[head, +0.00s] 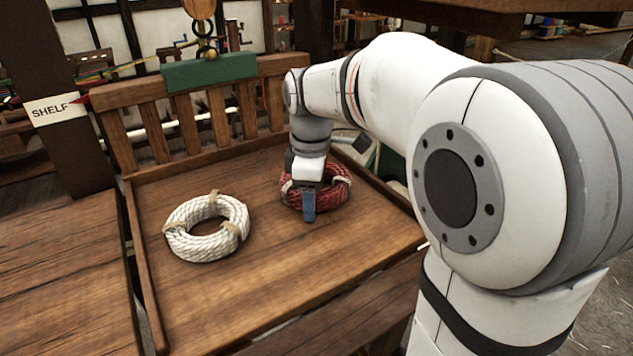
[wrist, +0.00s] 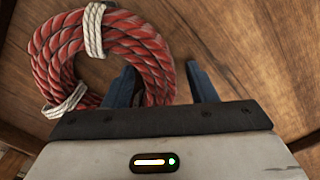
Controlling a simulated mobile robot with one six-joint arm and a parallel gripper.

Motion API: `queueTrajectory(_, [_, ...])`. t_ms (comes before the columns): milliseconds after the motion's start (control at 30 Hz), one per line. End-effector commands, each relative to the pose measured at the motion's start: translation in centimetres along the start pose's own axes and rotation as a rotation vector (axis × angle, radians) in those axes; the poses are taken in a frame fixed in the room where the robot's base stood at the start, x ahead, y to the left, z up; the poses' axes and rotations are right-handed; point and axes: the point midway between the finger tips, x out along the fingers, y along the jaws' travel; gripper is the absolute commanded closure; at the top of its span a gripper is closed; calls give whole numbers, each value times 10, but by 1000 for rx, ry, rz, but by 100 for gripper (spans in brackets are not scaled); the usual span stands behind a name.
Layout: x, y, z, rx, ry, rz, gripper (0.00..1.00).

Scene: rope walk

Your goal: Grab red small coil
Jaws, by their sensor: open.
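The red small coil (head: 335,192) lies flat on the wooden tray table, toward its right side. It is a ring of red rope bound with pale ties. In the wrist view the red coil (wrist: 150,52) fills the upper left. My gripper (head: 308,212) points down at the coil and hides part of it. In the wrist view my gripper (wrist: 168,82) is open, with its two blue fingers apart. I cannot tell whether a finger touches the rope.
A white rope coil (head: 208,228) lies to the left on the same tray table (head: 285,285), which has raised edges. A slatted wooden back (head: 190,115) with a green block (head: 208,72) stands behind. A post bears a "SHELF" sign (head: 55,108). Bare wood lies in front.

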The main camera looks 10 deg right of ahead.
Motion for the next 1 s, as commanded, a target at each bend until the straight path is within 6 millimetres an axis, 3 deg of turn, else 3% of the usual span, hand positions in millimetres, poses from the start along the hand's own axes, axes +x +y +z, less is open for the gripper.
queueTrajectory(133, [0, 0, 0, 1, 0, 0, 48])
queueTrajectory(767, [0, 1, 1, 2, 0, 1, 100])
queueTrajectory(1000, [-1, 1, 1, 3, 1, 2, 100])
